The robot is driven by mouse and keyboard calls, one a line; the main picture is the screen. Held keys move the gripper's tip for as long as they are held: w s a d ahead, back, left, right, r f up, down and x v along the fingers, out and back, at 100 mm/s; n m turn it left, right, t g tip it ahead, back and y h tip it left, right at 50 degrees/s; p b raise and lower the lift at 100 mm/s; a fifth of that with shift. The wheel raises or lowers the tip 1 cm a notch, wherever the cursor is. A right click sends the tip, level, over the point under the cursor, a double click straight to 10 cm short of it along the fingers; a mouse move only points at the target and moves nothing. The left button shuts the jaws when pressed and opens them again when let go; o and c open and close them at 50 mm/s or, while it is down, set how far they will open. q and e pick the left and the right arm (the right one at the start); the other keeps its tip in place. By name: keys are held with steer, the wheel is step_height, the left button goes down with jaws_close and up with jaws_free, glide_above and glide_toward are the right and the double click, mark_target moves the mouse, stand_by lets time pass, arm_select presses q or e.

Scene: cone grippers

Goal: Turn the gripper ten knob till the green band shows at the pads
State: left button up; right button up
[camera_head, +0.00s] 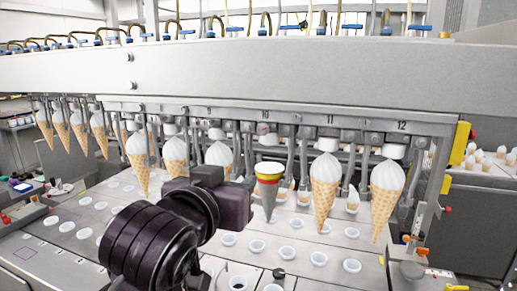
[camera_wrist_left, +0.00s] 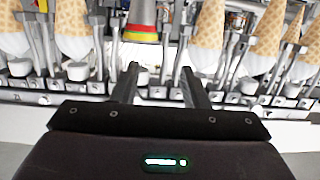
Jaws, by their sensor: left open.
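A grey cone with coloured bands (camera_head: 268,190) hangs at the position marked 10 in the head view. Red and yellow bands show near its wide end, and the wrist view shows the banded cone (camera_wrist_left: 142,28) upside down, with a yellow-green edge. I cannot tell how the bands sit against the pads. A pale knob-like part (camera_head: 266,141) sits above it, under the rail. My left gripper (camera_wrist_left: 161,82) is open, its two dark fingers pointing toward the rail, with nothing seen held between them. In the head view its dark body hides the fingers. My right gripper is not in view.
White-topped waffle cones (camera_head: 325,180) hang on both sides, with one at the position marked 12 (camera_head: 388,190). Below is a metal plate (camera_head: 330,262) with several white cups. A long grey beam (camera_head: 250,75) spans above. A yellow guard (camera_head: 460,143) stands at right.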

arm_select(q)
steer(key=t+h, duration=0.1)
steer(key=t, duration=0.1)
glide_toward(262, 131)
steer(key=shift+m, duration=0.3)
steer(key=p+x, duration=0.3)
steer(key=x, duration=0.4)
steer(key=shift+w+r, duration=0.1)
steer(key=shift+r, duration=0.1)
steer(key=shift+w+d+f, duration=0.1)
steer(key=shift+w+d, duration=0.05)
steer(key=shift+w, duration=0.3)
